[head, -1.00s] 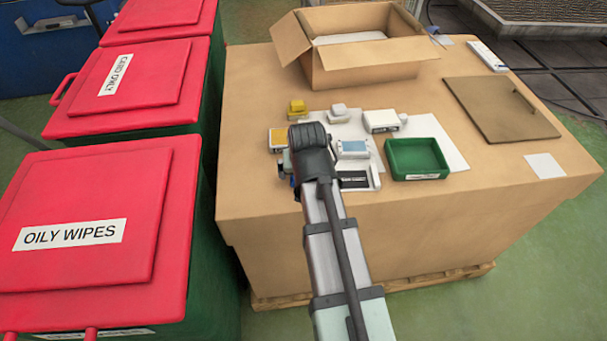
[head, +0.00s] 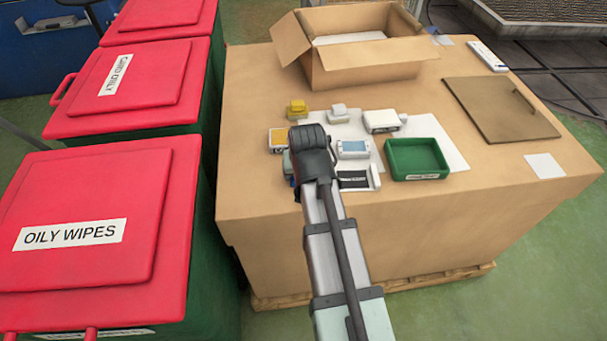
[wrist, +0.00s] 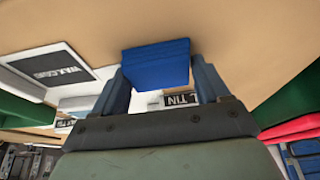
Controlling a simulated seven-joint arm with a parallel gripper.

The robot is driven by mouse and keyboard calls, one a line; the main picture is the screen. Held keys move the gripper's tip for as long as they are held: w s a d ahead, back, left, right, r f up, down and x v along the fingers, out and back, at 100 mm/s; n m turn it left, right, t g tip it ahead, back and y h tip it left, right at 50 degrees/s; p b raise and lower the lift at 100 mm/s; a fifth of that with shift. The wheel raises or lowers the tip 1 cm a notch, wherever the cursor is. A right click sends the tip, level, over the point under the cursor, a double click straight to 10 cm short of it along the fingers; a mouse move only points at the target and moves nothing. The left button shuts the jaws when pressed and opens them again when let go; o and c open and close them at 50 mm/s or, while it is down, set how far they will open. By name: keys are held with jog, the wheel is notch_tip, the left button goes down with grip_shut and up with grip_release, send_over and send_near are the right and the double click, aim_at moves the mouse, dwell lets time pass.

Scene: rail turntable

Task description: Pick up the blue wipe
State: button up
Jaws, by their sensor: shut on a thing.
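The blue wipe (wrist: 156,60) shows in the wrist view as a folded, flat-faced blue pad between the two blue-grey fingers of my gripper (wrist: 161,76). My gripper is shut on it, with a finger at each side. In the head view my arm's dark wrist covers the gripper's grasp, and I cannot make out the wipe there. I cannot tell how high the wipe is above the surface below it.
The cardboard-coloured table holds a green tray (head: 416,171), a white dispenser (head: 381,121), a yellow item (head: 296,110), an open carton (head: 370,72) and a brown lid (head: 500,108). A red-lidded bin marked OILY WIPES (head: 90,205) stands at the left.

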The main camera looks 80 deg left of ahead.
jog(key=shift+r, duration=0.1)
jog(key=shift+c, duration=0.5)
notch_tip(320, 180, up, 10)
dwell(0.4)
